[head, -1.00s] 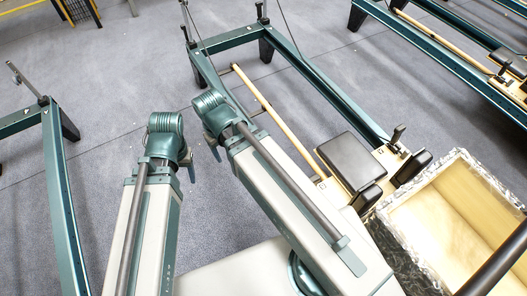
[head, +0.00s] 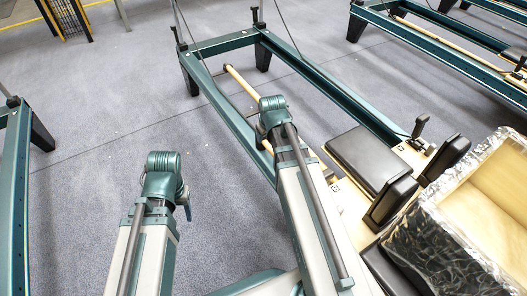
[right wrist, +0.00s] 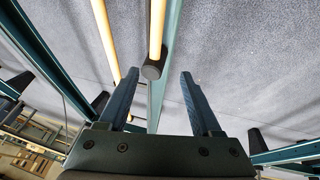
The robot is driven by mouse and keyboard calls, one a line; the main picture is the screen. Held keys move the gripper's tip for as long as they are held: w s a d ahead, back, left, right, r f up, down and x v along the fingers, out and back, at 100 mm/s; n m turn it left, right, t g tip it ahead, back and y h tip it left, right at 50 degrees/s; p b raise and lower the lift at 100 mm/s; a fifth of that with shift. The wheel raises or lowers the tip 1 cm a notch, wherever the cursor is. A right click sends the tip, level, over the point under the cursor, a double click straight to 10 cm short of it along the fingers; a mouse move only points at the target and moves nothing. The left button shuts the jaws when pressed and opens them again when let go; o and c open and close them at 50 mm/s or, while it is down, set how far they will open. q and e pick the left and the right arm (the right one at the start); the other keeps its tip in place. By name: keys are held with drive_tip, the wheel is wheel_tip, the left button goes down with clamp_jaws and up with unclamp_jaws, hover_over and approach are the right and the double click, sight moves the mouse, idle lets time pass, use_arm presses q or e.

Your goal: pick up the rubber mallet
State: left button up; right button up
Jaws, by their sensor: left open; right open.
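I cannot make out the rubber mallet for certain. In the right wrist view a dark, short cylinder (right wrist: 152,70) sits at the end of a pale wooden bar (right wrist: 158,28), just beyond my fingertips; I cannot tell whether this is the mallet. My right gripper (right wrist: 158,88) is open there, with nothing between its fingers. In the head view my right gripper (head: 261,138) is over the near reformer's side rail and mostly hidden by its wrist. My left gripper (head: 187,206) hangs over bare floor, partly hidden behind its wrist, apart from any object.
The near reformer (head: 325,84) has a teal frame, a black padded carriage (head: 367,158) and upright shoulder rests. A foil-edged wooden box (head: 440,250) stands at right. Another reformer (head: 14,190) is at left. Grey floor (head: 95,165) between them is clear.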

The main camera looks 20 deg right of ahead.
drive_tip(key=shift+d+f, duration=0.1)
drive_tip(key=shift+d, duration=0.05)
drive_tip(key=shift+f, duration=0.1)
drive_tip(key=b, duration=0.7)
hover_over(267, 144)
drive_tip(key=s+a, duration=0.1)
drive_tip(key=s, duration=0.2)
wheel_tip(267, 144, down, 7)
drive_tip(key=shift+w+a+f+b, duration=0.2)
drive_tip(key=shift+f+b, duration=0.1)
drive_tip(key=shift+b, duration=0.1)
drive_tip(key=b+x, duration=0.4)
drive_tip(key=x, duration=0.1)
drive_tip(key=shift+w+d, duration=0.3)
drive_tip(key=shift+d, duration=0.05)
clamp_jaws()
